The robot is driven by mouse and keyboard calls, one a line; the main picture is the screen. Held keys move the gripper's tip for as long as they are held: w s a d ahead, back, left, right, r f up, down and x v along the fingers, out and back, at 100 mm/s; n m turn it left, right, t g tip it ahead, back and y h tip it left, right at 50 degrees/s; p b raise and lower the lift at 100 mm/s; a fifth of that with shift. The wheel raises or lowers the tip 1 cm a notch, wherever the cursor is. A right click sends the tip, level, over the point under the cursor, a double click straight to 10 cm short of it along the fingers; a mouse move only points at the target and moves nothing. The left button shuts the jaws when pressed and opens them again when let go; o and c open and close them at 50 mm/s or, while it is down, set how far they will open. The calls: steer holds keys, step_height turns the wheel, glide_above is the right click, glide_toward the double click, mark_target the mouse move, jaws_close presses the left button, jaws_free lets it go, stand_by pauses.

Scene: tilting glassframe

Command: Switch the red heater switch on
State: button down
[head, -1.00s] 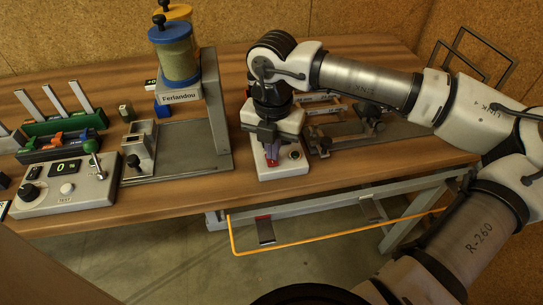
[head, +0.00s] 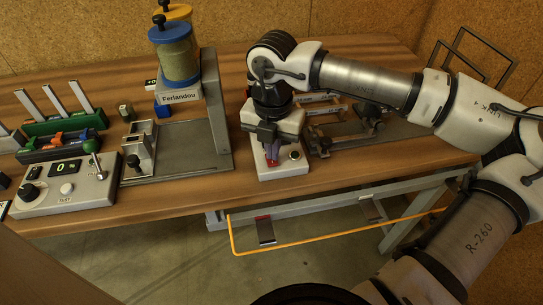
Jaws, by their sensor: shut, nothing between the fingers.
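The red heater switch (head: 272,161) sits on top of a white box (head: 270,174) near the front edge of the wooden table. My gripper (head: 270,147) is shut and points down at the switch from above. Its fingertips are at the switch or just over it; I cannot tell whether they touch. The gripper hides part of the switch, and its exact tilt is too small to tell. A dark round knob (head: 294,155) is on the same box, right of the switch.
A grey stand (head: 216,120) labelled Ferlandou holds a blue-lidded jar (head: 178,58), left of my gripper. A grey control box (head: 66,186) with a green-knobbed lever stands at the left front. Metal fixtures (head: 335,138) lie close on the right, behind my arm.

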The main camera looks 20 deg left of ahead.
mark_target(272, 163)
steer(key=shift+f+b, duration=1)
steer(key=shift+b, duration=0.1)
stand_by(0.6)
steer(key=shift+r, duration=0.1)
steer(key=shift+r+p, duration=1.55)
steer(key=shift+r, duration=1.9)
